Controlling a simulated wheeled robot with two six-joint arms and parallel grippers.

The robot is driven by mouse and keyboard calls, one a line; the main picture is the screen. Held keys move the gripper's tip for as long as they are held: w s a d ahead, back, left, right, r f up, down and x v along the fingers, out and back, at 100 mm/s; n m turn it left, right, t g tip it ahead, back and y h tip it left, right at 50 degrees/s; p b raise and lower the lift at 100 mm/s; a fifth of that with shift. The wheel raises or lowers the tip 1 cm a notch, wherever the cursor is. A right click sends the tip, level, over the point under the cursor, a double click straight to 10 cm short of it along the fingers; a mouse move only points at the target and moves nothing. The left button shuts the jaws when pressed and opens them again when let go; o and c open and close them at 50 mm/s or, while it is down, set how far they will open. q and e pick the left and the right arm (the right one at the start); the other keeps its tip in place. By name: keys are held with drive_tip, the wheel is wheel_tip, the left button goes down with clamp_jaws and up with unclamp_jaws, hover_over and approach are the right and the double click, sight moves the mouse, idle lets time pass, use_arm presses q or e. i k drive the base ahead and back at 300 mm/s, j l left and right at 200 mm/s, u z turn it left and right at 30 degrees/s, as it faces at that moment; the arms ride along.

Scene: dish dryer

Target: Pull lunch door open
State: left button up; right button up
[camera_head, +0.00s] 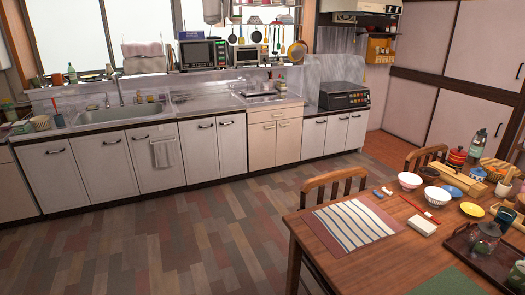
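No door here is clearly marked as the lunch door. A row of white cabinet doors (100,165) with dark handles runs under the counter, and all look shut. A cream cabinet (275,138) with two doors and drawers stands in the same row and looks shut. Large pale panel doors (434,95) stand in the wall at the right; they look shut. A dark appliance (345,96) sits on the counter's right end. Neither of my grippers shows in the view.
A wooden table (315,240) stands at the lower right, with a striped mat (354,222), bowls and several other items on it. Two chairs (334,186) are tucked at it. The wooden floor (160,245) between table and counter is clear.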

sight(261, 137)
drive_tip(key=i+j+u, duration=0.25)
drive_tip(key=i, duration=0.2)
drive_tip(key=i+j+u, duration=0.1)
drive_tip(key=i+u, duration=0.2)
drive_tip(key=i, duration=0.2)
drive_tip(key=i+j+u, duration=0.1)
drive_tip(key=i, duration=1.55)
drive_tip(key=i+l+z, duration=0.15)
drive_tip(key=i+z, duration=0.2)
drive_tip(key=i, duration=0.2)
drive_tip(key=i+z, duration=0.35)
drive_tip(key=i, duration=0.2)
drive_tip(key=i+j+z, duration=0.3)
drive_tip(key=i, duration=0.25)
drive_tip(key=l, duration=0.1)
